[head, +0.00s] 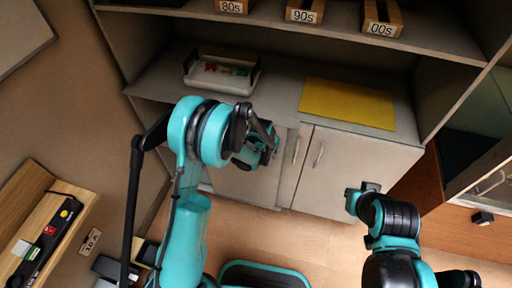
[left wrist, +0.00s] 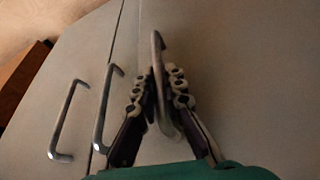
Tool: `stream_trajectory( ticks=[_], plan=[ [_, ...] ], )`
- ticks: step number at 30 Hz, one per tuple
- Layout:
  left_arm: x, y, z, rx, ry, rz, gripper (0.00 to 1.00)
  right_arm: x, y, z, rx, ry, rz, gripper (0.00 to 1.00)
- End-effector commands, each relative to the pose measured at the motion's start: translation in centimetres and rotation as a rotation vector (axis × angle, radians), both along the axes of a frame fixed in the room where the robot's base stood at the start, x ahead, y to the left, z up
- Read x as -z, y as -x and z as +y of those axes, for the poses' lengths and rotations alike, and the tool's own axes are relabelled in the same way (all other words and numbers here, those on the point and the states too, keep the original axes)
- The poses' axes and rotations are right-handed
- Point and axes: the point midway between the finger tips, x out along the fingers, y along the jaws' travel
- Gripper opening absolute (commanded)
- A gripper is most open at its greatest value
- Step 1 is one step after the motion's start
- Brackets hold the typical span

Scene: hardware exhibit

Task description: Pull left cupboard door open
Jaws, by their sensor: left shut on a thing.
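The left cupboard door (head: 250,186) is a pale grey panel under the counter, partly hidden by my left arm in the head view. It fills the right side of the left wrist view (left wrist: 240,80). Whether it stands slightly ajar is hard to tell. My left gripper (head: 270,143) is at this door's upper right part. In the left wrist view my left gripper (left wrist: 161,92) has its fingers on both sides of the metal bar handle (left wrist: 157,50) and is shut on it. My right gripper (head: 361,193) is in front of the right door, away from any handle.
A narrow panel with a handle (head: 295,150) and the right door (head: 350,175) with its own handle (head: 318,155) are beside the left door. A white tray (head: 221,76) and a yellow mat (head: 347,103) lie on the counter. A wooden cabinet (head: 450,230) stands at right.

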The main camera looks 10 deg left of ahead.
Motion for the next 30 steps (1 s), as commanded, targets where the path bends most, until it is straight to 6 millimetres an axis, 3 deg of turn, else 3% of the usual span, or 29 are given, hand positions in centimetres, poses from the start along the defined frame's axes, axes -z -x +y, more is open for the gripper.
stream_trajectory(
  ticks=[6, 17, 20, 21, 30],
  plan=[
    [0.0, 0.1, -1.6, 0.001, -0.001, 0.000, 0.00, 0.2, 0.0, 0.0, 0.000, 0.000, 0.000, 0.00],
    [-0.1, 0.1, -1.8, 0.000, -0.001, 0.000, 0.00, 0.2, 0.0, 0.0, 0.000, 0.000, 0.000, 0.00],
    [0.0, 0.1, -1.7, 0.000, -0.001, 0.000, 0.28, 0.2, 0.0, 0.0, 0.000, 0.000, 0.000, 0.00],
    [0.0, 0.1, -1.7, 0.000, -0.001, 0.000, 0.31, 0.2, 0.0, 0.0, 0.000, 0.000, 0.000, 0.00],
    [-0.2, 0.1, -1.7, 0.000, -0.001, 0.000, 0.31, 0.2, 0.0, 0.0, 0.000, 0.000, 0.000, 0.00]
  ],
)
